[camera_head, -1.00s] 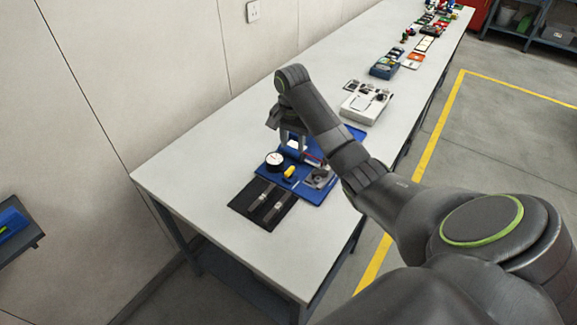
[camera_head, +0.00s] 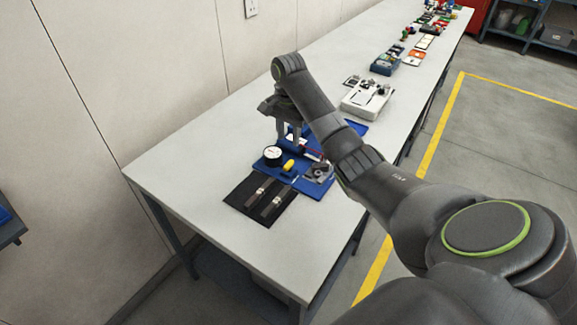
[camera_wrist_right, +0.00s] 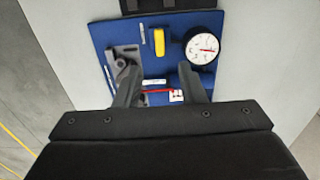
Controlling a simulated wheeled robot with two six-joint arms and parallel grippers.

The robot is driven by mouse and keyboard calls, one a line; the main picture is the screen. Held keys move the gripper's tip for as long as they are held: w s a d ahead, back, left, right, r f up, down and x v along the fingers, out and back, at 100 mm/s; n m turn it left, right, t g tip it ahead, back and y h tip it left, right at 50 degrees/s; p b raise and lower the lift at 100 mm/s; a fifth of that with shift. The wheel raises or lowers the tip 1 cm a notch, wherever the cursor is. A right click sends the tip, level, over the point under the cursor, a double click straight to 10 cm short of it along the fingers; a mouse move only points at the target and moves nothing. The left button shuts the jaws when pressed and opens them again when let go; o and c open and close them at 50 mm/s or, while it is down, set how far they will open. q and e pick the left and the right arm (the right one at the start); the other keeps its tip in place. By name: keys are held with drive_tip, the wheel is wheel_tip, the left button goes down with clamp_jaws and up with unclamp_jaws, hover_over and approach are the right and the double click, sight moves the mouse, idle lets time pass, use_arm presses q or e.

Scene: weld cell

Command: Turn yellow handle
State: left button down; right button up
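The yellow handle (camera_head: 289,165) stands on a blue board (camera_head: 312,187) on the long table, beside a round white gauge (camera_head: 273,155). In the right wrist view the yellow handle (camera_wrist_right: 159,41) is upright in the picture, left of the gauge (camera_wrist_right: 203,46). My right gripper (camera_head: 291,132) is above the far part of the board, apart from the handle. In the wrist view its two fingers (camera_wrist_right: 162,88) are spread, with nothing held between them. The handle lies beyond the fingertips in that view. My left gripper is not in view.
A grey metal fixture (camera_wrist_right: 125,60) and a red-marked part (camera_wrist_right: 155,90) are on the board near the fingers. A black mat with two metal pieces (camera_head: 236,197) lies in front. A white box (camera_head: 362,104) stands behind. The table's near end is clear.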

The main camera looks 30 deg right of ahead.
sight(289, 163)
wheel_tip(289, 163, down, 10)
drive_tip(key=shift+r+p, duration=0.1)
drive_tip(key=shift+p, duration=0.45)
drive_tip(key=shift+c, duration=0.2)
clamp_jaws()
